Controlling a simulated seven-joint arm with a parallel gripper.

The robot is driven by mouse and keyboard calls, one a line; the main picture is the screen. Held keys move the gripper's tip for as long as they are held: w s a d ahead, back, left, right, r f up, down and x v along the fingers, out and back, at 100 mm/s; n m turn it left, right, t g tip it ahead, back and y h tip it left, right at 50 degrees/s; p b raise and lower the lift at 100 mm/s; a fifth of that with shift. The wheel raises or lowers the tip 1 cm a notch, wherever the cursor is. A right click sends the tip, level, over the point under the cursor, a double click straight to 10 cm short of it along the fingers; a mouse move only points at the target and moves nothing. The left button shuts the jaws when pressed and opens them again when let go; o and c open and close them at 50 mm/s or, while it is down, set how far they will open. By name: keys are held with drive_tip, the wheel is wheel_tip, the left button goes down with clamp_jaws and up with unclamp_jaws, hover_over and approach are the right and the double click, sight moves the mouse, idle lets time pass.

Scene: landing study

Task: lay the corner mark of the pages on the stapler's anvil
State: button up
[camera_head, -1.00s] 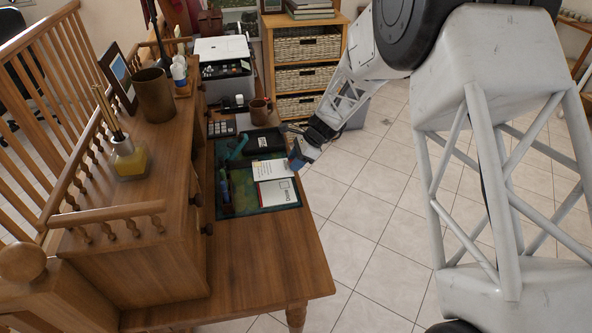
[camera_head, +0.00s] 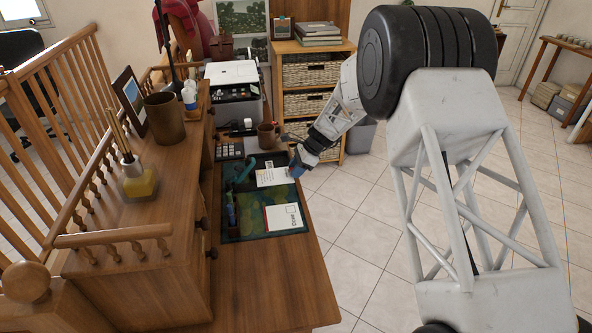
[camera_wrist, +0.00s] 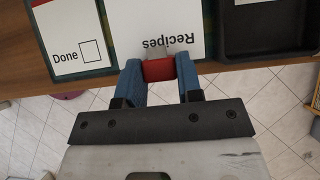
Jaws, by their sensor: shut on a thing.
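The white pages (camera_head: 272,177) marked "Recipes" lie at or just above the desk mat; whether they touch it I cannot tell. They also show in the wrist view (camera_wrist: 150,20). My gripper (camera_head: 296,172) is at their right edge in the head view. In the wrist view, its blue fingers (camera_wrist: 158,76) are shut on a red clip (camera_wrist: 158,70) with a grey tip at the pages' edge. A teal thing (camera_head: 240,174), probably the stapler, is left of the pages; its anvil is too small to make out. The corner mark is not visible.
A "Done" card (camera_head: 284,217) lies on the dark green mat (camera_head: 245,228), nearer the desk's front. A black tray (camera_wrist: 265,35) is beside the pages in the wrist view. A brown mug (camera_head: 268,135) stands behind. The front desk top (camera_head: 265,275) is clear.

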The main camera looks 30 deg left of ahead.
sight(290, 188)
drive_tip(key=shift+f, duration=0.15)
drive_tip(key=shift+f, duration=2.4)
drive_tip(key=shift+f, duration=0.15)
drive_tip(key=shift+f, duration=0.15)
drive_tip(key=o, duration=1.4)
drive_tip(key=shift+r, duration=3.5)
